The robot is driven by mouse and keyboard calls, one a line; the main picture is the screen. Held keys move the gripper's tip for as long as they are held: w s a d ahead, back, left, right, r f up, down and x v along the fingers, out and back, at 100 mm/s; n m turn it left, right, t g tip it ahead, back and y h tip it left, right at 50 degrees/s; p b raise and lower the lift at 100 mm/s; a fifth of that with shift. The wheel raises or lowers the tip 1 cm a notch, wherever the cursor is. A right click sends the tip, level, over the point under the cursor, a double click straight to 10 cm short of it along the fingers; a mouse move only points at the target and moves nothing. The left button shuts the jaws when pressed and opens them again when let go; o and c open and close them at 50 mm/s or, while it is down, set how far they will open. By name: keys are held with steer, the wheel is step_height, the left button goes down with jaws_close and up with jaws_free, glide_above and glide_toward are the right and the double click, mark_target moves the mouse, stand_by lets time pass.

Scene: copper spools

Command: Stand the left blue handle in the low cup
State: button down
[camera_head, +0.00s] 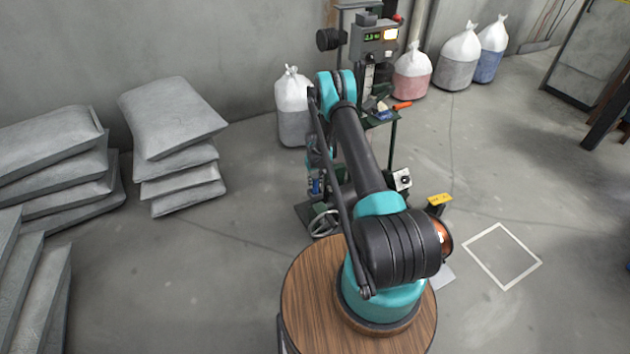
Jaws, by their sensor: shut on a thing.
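My gripper (315,177) is small and dark at the lower end of my forearm, left of the green machine stand. A small blue piece (316,187) shows at its fingertips, and the gripper is shut on it. It looks like a blue handle, roughly upright. Another small blue thing (382,114) lies on the stand's little shelf beside an orange-red handle (402,105). I cannot make out the low cup; my arm hides part of the stand.
The stand carries a control box (375,37) and a handwheel (324,223). A wooden round table (308,300) is under my arm. Grey sacks (172,115) are stacked at left, and tied bags (459,58) stand along the wall.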

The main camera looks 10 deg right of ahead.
steer(key=shift+f, duration=1.15)
steer(key=c, duration=1.2)
jaws_free()
